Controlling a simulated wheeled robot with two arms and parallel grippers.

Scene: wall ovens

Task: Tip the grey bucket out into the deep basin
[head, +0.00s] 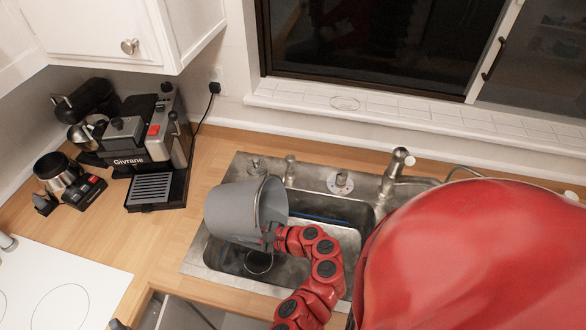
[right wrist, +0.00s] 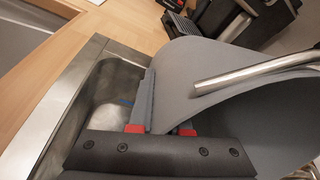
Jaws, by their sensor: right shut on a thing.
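The grey bucket (head: 230,212) is tilted on its side over the left part of the steel sink, its mouth facing right. My right gripper (head: 271,237) is shut on the bucket's rim. In the right wrist view, the bucket (right wrist: 215,65) shows its wall between the red-tipped fingers (right wrist: 160,131), with its metal handle crossing the mouth. The sink basin (head: 335,212) shows behind and right of the bucket, with a dark round drain below the bucket. The bucket's contents are hidden. My left gripper is not in view.
A faucet (head: 393,172) stands at the sink's back edge. A black coffee machine (head: 150,145) and a small appliance (head: 62,180) stand on the wooden counter at left. A white hob (head: 50,285) lies front left. A large red part of mine hides the sink's right side.

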